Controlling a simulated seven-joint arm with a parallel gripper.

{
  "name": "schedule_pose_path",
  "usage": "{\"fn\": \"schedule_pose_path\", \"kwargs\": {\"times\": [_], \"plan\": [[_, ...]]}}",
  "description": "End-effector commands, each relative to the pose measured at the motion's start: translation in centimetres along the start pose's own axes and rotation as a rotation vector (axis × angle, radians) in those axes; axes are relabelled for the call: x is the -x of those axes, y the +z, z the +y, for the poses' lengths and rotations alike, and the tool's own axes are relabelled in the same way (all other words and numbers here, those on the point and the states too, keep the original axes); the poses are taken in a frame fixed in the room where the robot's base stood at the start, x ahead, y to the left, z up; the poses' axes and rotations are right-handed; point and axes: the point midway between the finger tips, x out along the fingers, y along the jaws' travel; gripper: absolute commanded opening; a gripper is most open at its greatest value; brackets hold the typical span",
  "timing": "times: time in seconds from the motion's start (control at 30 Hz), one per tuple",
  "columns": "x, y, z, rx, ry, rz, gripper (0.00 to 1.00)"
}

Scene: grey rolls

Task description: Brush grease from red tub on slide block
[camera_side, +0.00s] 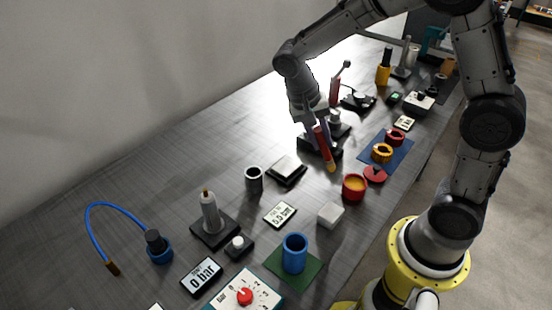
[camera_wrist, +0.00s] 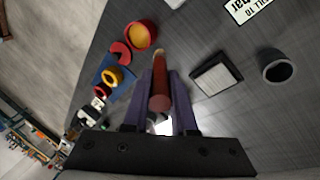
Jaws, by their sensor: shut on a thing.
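My gripper (camera_side: 318,132) is shut on a red brush (camera_side: 325,148) with a yellowish tip. In the wrist view the brush (camera_wrist: 160,85) lies between both fingers, its tip pointing away. The red tub (camera_side: 354,194) holds yellow-orange grease (camera_side: 355,184) and stands open on the table. The brush tip is up and left of it in the side view; the tub (camera_wrist: 134,44) also shows beyond the tip in the wrist view. A dark block with a pale top plate (camera_side: 286,168), perhaps the slide block, sits left of the tub; it shows in the wrist view too (camera_wrist: 217,80).
A white cube (camera_side: 330,215), a grey cup (camera_side: 254,180) and a blue cup (camera_side: 294,253) stand nearer. Dark fixtures stand behind my gripper.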

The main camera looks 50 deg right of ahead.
Motion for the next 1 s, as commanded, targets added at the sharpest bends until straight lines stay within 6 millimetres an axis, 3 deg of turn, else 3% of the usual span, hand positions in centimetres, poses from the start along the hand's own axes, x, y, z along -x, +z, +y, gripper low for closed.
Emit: {"fn": "schedule_pose_path", "kwargs": {"times": [0.03, 0.2, 0.4, 0.63, 0.8, 1.0], "plan": [[-0.1, 0.0, -1.9, 0.113, -0.016, 0.039, 0.00], [0.1, -0.7, -7.1, 0.490, -0.074, 0.174, 0.00], [0.9, -2.1, -10.0, 0.765, -0.114, 0.287, 0.00], [2.1, -3.2, -10.1, 0.850, -0.111, 0.311, 0.00], [5.5, -6.0, -8.2, 0.821, -0.083, 0.280, 0.00], [8.7, -7.9, -5.8, 0.806, -0.064, 0.234, 0.00]]}}
